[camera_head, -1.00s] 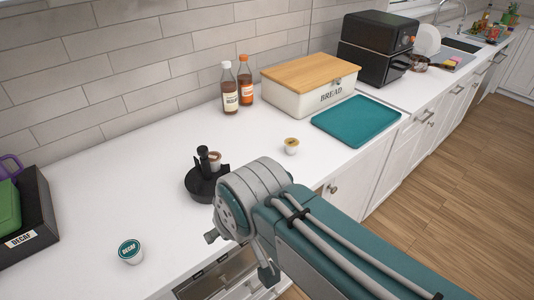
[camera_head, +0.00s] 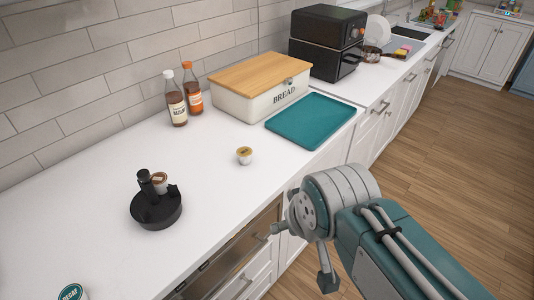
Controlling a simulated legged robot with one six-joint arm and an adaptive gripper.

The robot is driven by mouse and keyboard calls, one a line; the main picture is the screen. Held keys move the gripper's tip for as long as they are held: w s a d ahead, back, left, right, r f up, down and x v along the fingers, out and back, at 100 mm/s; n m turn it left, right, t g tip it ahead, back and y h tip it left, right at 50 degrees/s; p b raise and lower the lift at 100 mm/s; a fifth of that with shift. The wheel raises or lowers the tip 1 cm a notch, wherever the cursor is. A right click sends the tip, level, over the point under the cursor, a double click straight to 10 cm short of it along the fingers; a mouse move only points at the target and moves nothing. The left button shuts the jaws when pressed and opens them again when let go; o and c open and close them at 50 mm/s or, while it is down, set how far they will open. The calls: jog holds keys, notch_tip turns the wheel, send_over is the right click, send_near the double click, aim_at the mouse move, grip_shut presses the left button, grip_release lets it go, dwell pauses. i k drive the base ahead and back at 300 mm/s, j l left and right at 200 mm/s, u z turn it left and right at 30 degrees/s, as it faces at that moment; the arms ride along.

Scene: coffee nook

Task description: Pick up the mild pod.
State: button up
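A small pod with a tan-gold lid (camera_head: 244,155) stands upright on the white counter, in front of the bread box. Its label is too small to read. Another pod with a brownish lid (camera_head: 159,180) sits in a black round holder (camera_head: 157,212) to the left. A white pod with a green lid marked DECAF (camera_head: 72,292) is cut off at the bottom left edge. My gripper (camera_head: 302,256) is partly hidden behind my wrist; its two fingers show spread apart and empty, right of and below the tan-lidded pod in the picture, near the counter's front edge.
A teal tray (camera_head: 310,121) lies empty right of the tan-lidded pod. A white bread box with a wooden lid (camera_head: 262,102) and two bottles (camera_head: 176,103) stand behind. A black appliance (camera_head: 326,43) stands further right. The counter around the tan-lidded pod is clear.

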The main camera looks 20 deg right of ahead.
aim_at(245, 154)
jog(key=i+l+u, duration=0.25)
jog(key=l+u, duration=0.25)
jog(key=l, duration=0.15)
jog(key=i+l+u, duration=0.25)
jog(key=l+u, duration=0.25)
jog(key=l, duration=0.2)
